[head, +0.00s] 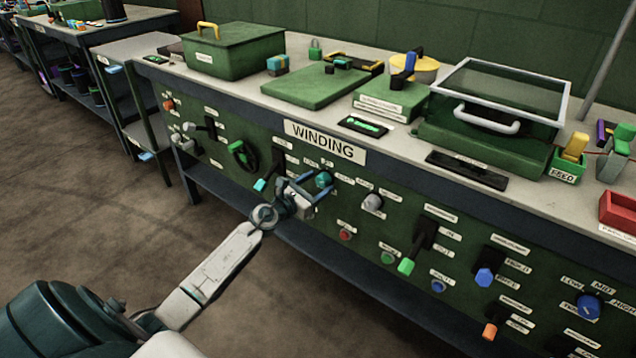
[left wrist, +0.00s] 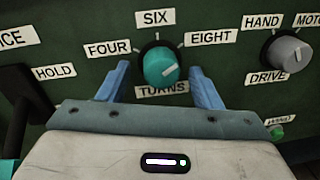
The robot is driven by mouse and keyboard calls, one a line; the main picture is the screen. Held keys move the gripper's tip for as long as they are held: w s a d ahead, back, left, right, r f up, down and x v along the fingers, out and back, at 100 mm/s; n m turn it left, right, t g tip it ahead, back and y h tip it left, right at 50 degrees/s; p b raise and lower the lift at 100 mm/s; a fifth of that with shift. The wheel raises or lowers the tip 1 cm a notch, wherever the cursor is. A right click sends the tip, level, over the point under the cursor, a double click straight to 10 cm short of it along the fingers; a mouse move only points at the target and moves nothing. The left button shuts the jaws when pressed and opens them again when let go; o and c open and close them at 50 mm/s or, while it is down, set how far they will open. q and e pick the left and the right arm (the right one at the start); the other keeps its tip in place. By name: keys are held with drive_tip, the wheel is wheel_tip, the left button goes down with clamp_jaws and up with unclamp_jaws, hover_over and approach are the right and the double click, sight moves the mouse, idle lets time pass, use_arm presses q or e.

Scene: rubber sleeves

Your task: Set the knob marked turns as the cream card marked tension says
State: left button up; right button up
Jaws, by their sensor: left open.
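The teal turns knob (left wrist: 161,68) sits on the green panel, with labels FOUR, SIX and EIGHT around it and TURNS below. The knob also shows in the head view (head: 323,180), under the WINDING sign. My left gripper (head: 311,186) is at this knob. In the left wrist view, its two blue fingers (left wrist: 161,88) are apart on either side of the knob, with gaps visible. I cannot make out a cream card marked tension. My right gripper is not in view.
A grey HAND/MOTOR drive knob (left wrist: 287,53) is to the right, and a dark HOLD lever (left wrist: 18,105) to the left. More levers and buttons line the panel. The bench top (head: 240,88) carries a green box (head: 233,50) and a clear-lidded case (head: 505,97).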

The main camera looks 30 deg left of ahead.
use_arm(q)
drive_tip(key=shift+w+d, duration=0.1)
drive_tip(key=shift+w, duration=0.4)
drive_tip(key=c, duration=1)
